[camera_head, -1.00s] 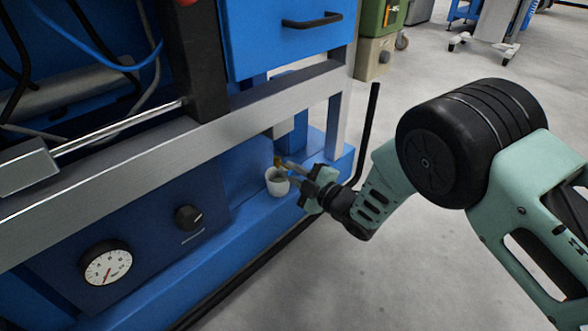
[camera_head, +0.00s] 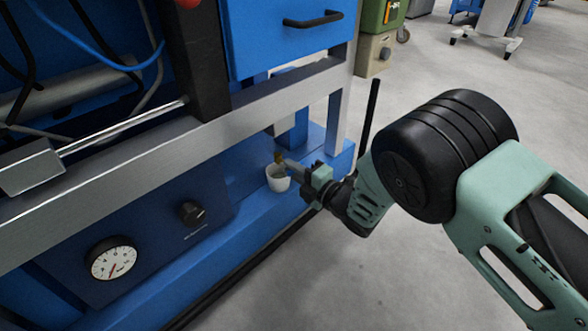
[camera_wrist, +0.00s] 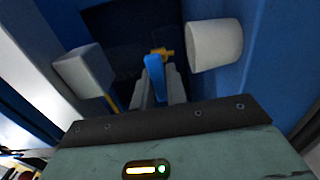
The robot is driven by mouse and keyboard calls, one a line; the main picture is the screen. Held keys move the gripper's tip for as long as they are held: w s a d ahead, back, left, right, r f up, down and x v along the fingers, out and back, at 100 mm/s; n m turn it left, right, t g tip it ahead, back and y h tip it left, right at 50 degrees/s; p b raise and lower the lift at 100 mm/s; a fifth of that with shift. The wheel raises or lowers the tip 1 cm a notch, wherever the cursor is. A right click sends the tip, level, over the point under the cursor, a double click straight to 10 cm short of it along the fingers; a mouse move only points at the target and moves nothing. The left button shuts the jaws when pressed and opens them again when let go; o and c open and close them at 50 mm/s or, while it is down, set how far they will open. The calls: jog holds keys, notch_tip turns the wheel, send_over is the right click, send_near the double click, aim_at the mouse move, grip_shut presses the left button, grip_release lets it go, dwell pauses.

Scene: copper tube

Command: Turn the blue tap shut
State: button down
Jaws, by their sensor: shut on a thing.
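The blue tap handle (camera_wrist: 153,68) sits between the two fingers of my gripper (camera_wrist: 158,82) in the wrist view. The fingers are shut on it. The brass tap body (camera_wrist: 163,51) shows just beyond the handle. In the head view my gripper (camera_head: 291,165) reaches in from the right to the brass tap (camera_head: 279,157), under the grey frame rail. The blue handle is hidden by the fingers there. A white cup (camera_head: 278,183) stands below the tap, close to the fingers; in the wrist view the cup (camera_wrist: 214,45) is to their right.
A grey frame rail (camera_head: 150,148) runs above the tap, with a frame post (camera_head: 337,115) to its right. A black knob (camera_head: 192,213) and a dial gauge (camera_head: 113,261) are on the panel at left. A grey block (camera_wrist: 85,70) stands left of the fingers. Open floor lies right.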

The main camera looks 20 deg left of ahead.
jog(key=shift+d+f, duration=0.1)
jog(key=c, duration=1.6)
grip_release()
jog(key=p+v, duration=0.7)
jog(key=v, duration=1)
jog(key=shift+d, duration=0.2)
jog(key=shift+s, duration=0.15)
